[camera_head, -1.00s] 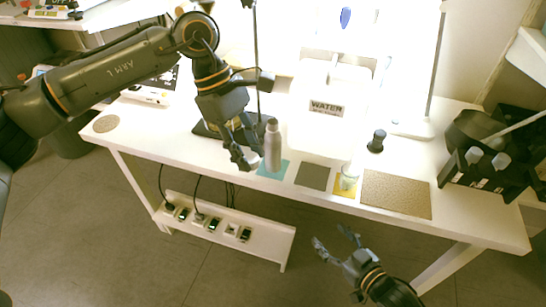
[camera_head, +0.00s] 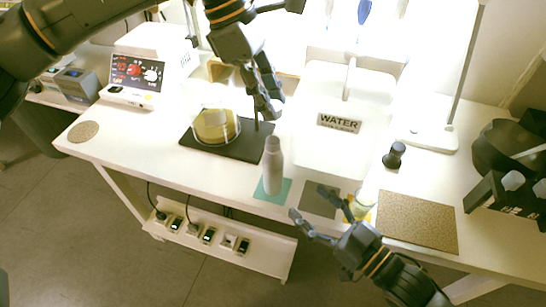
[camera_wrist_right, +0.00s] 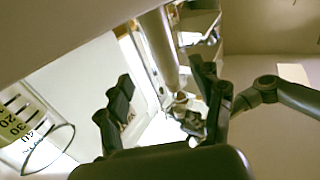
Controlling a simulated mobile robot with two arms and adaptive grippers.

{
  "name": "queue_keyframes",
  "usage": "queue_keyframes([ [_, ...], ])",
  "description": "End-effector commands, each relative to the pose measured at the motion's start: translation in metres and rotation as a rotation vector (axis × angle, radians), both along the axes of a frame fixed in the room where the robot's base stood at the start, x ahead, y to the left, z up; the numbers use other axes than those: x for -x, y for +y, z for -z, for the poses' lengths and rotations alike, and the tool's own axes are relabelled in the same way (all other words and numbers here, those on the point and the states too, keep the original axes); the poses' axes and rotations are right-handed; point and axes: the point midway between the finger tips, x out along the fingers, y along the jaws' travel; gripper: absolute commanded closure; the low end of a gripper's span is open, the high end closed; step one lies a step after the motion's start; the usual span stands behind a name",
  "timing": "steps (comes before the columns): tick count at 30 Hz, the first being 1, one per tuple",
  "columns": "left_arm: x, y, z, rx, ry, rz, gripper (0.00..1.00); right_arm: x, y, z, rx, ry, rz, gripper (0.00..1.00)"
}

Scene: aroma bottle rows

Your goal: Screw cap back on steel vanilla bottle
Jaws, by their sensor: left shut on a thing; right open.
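The steel vanilla bottle (camera_head: 273,170) stands upright on a teal mat (camera_head: 284,192) near the table's front edge. Its narrow top faces up. My left gripper (camera_head: 268,106) is a little above the bottle top and apart from it. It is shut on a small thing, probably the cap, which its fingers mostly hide. My right gripper (camera_head: 322,207) is open and empty at the front edge, right of and lower than the bottle. Its spread fingers (camera_wrist_right: 160,110) show in the right wrist view.
A black base with a yellowish vessel (camera_head: 215,127) stands behind the bottle on the left. The white WATER unit (camera_head: 338,122) stands behind right. A grey mat (camera_head: 320,200), small glass (camera_head: 364,204), dark stoppered piece (camera_head: 394,156) and cork mat (camera_head: 418,217) lie rightward.

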Motion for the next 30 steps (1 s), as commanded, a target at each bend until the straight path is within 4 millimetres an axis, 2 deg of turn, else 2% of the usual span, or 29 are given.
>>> queue_keyframes([
  [14,0.0,0.0,0.0,0.0,0.0,-0.001,0.8,-0.005,0.005,-0.001,-0.003,-0.003,0.001,0.33],
  [30,0.0,0.0,0.0,0.0,0.0,0.0,0.8,-0.073,0.066,-0.001,-0.002,-0.002,-0.001,0.33],
])
